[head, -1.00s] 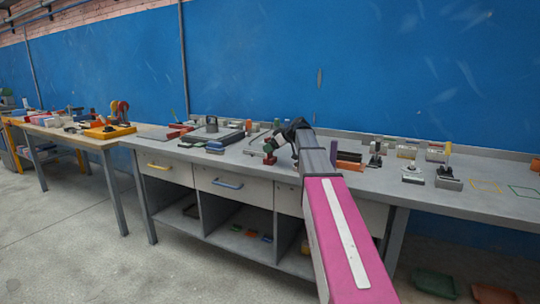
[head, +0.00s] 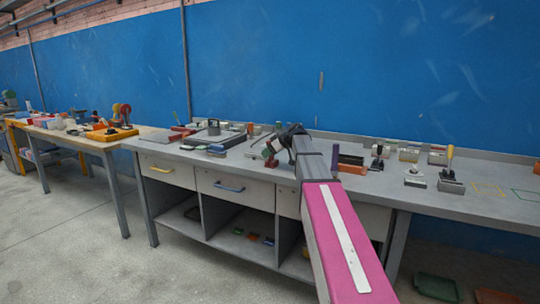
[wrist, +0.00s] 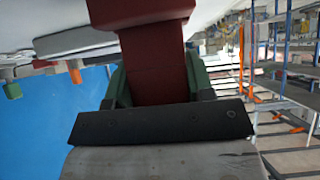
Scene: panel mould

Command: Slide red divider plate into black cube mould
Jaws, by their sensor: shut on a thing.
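My gripper (wrist: 158,78) is shut on a dark red plate (wrist: 155,60), which fills the space between its green fingers in the wrist view. The plate has a wider end running out of the top of that view. In the head view my gripper (head: 271,152) is small, above the grey bench, with a bit of red and green at its tip. I cannot pick out the black cube mould for certain in either view; my arm covers part of the bench. I cannot tell whether the plate touches anything.
The grey bench (head: 470,201) carries several fixtures and blocks right of my arm, including an orange-brown block (head: 350,163). A grey tray (head: 213,137) lies left of my gripper. A blue wall (head: 330,60) stands behind. The bench's front right is fairly clear.

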